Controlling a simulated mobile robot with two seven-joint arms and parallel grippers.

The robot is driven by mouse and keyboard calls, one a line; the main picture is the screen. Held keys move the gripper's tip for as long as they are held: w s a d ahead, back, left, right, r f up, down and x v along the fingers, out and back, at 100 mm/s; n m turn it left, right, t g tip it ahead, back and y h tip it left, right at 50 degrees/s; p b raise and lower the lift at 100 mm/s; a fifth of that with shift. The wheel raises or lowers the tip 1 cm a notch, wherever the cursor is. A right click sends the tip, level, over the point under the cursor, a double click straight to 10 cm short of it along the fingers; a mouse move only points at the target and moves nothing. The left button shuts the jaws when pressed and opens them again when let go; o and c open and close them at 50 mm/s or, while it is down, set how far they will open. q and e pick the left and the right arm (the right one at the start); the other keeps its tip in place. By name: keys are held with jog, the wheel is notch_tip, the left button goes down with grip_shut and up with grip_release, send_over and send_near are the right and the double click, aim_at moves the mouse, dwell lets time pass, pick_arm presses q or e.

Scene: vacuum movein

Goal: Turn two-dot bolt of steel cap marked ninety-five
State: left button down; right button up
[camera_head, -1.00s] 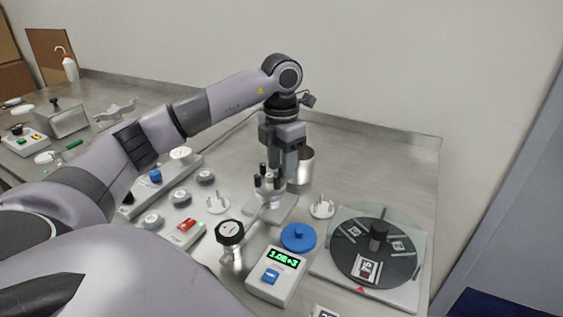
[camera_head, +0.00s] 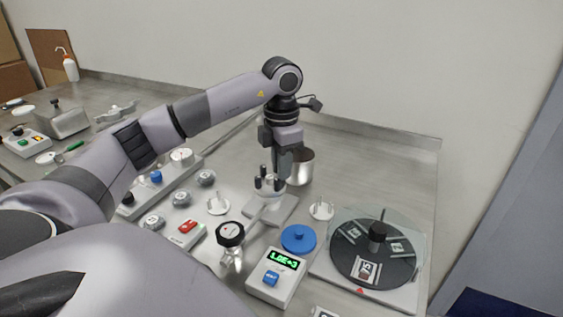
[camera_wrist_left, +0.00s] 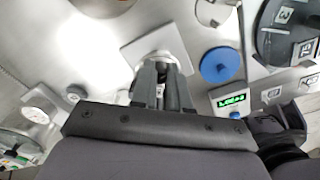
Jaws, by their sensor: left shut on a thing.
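A steel cap (camera_head: 267,192) with several upright black bolts sits on a pale square plate (camera_head: 284,208) in the middle of the bench. My left gripper (camera_head: 283,172) points straight down over its right side, shut on one of the bolts. In the left wrist view the two fingers (camera_wrist_left: 161,88) meet closely above the cap, and they cover most of it and the gripped bolt. I cannot read dots on the bolts or a ninety-five on the cap. My right gripper is not in view.
A blue lid (camera_head: 298,239), a green-lit display box (camera_head: 276,277) and a black disc with number tiles (camera_head: 352,235) stand right and in front. A steel pot (camera_head: 301,168) stands just behind the gripper. A black-topped valve (camera_head: 230,235) is close in front.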

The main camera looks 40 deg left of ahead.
pick_arm(q)
jog(key=shift+m+p, duration=0.35)
jog(key=shift+m, duration=1.55)
jog(key=c, duration=1.1)
grip_release()
jog(key=shift+r, duration=0.1)
jog(key=shift+r, duration=3.55)
